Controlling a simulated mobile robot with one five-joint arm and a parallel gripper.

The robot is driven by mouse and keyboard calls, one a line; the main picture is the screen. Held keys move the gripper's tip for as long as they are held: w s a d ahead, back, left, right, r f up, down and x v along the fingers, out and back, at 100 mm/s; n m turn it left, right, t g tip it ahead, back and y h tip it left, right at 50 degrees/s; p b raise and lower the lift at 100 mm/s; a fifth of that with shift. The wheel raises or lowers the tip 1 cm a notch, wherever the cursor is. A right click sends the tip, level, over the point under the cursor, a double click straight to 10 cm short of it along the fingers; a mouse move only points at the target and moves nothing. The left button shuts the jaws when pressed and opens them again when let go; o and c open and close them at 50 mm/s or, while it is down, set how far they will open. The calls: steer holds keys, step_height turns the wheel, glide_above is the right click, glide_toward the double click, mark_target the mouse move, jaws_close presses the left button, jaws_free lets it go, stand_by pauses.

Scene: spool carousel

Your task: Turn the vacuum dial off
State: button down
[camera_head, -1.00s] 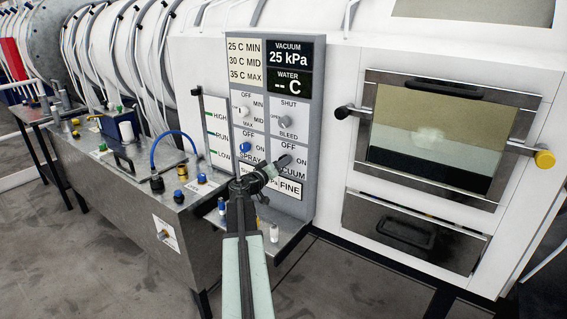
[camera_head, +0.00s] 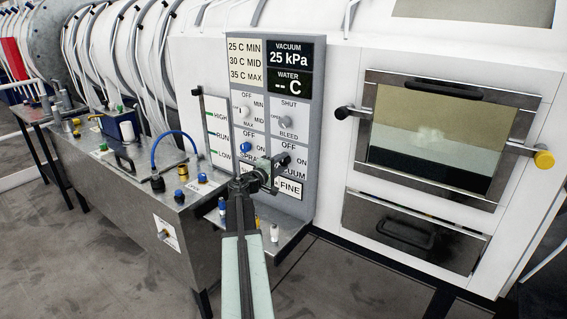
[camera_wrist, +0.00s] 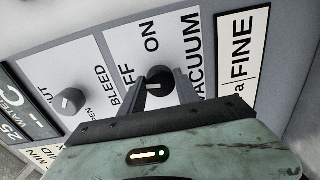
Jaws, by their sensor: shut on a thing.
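The black vacuum dial (camera_head: 284,158) is on the lower right of the grey control panel (camera_head: 317,120), among the OFF, ON and VACUUM labels. My gripper (camera_head: 279,163) is at the dial and partly covers it in the head view. In the wrist view the dial (camera_wrist: 160,77) sits between the two fingers of my gripper (camera_wrist: 161,83), which are shut on it. I cannot tell for certain which label its pointer faces. The vacuum display (camera_head: 289,54) reads 25 kPa.
The bleed dial (camera_head: 285,122) is just above, and the blue spray knob (camera_head: 246,147) is to the left. A shelf (camera_head: 283,238) with small bottles juts out below the panel. A chamber door (camera_head: 440,135) with handles stands at the right.

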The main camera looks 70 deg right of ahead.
steer(key=shift+a+f+n, duration=0.1)
steer(key=shift+n, duration=0.7)
steer(key=c, duration=0.9)
jaws_free()
steer(key=v, duration=0.7)
steer(key=shift+w+a, duration=0.2)
steer(key=shift+a, duration=0.15)
